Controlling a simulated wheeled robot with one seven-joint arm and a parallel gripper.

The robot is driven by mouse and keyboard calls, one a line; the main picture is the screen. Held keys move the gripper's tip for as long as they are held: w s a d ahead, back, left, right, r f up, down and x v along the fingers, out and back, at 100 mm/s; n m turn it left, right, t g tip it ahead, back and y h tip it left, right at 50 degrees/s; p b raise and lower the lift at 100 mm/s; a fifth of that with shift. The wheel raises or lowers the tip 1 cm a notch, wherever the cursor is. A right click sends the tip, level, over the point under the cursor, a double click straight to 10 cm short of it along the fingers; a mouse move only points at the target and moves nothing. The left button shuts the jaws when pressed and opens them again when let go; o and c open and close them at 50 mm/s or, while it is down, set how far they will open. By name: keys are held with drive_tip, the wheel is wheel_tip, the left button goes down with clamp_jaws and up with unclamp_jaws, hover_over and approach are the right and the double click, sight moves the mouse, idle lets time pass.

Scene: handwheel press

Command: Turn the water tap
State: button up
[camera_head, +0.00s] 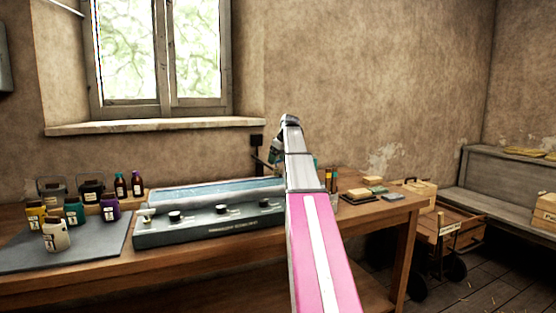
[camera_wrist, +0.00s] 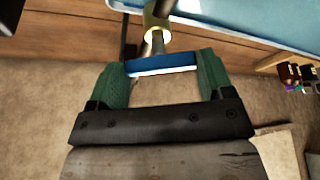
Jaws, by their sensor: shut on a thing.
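The water tap shows in the wrist view as a blue handle (camera_wrist: 160,65) on a metal stem with a brass-coloured collar (camera_wrist: 157,22). My gripper (camera_wrist: 162,75) has green finger pads, one at each end of the blue handle, and is shut on it. In the head view my gripper (camera_head: 274,152) is mostly hidden by my pink and white arm, at the back right end of the water-filled tray (camera_head: 205,228). The tap's handle cannot be made out there.
A wooden workbench (camera_head: 110,280) carries the tray, which has several dark knobs on its front. Small labelled bottles (camera_head: 56,236) stand on a grey mat at left. Brown bottles (camera_head: 137,184) stand behind. A wooden cart (camera_head: 455,235) is at right.

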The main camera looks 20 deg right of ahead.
drive_tip(key=m+h, duration=0.1)
drive_tip(key=m, duration=0.1)
drive_tip(key=m+h, duration=0.1)
drive_tip(key=m, duration=0.2)
drive_tip(key=shift+s+a+m+t, duration=0.1)
drive_tip(key=shift+a+m+t, duration=0.05)
drive_tip(key=shift+m+t, duration=0.15)
idle(0.4)
drive_tip(key=o, duration=0.9)
drive_tip(key=shift+r, duration=0.1)
drive_tip(key=v, duration=1)
drive_tip(key=shift+s+a+r, duration=0.1)
drive_tip(key=shift+s+r, duration=0.1)
drive_tip(key=shift+r, duration=0.05)
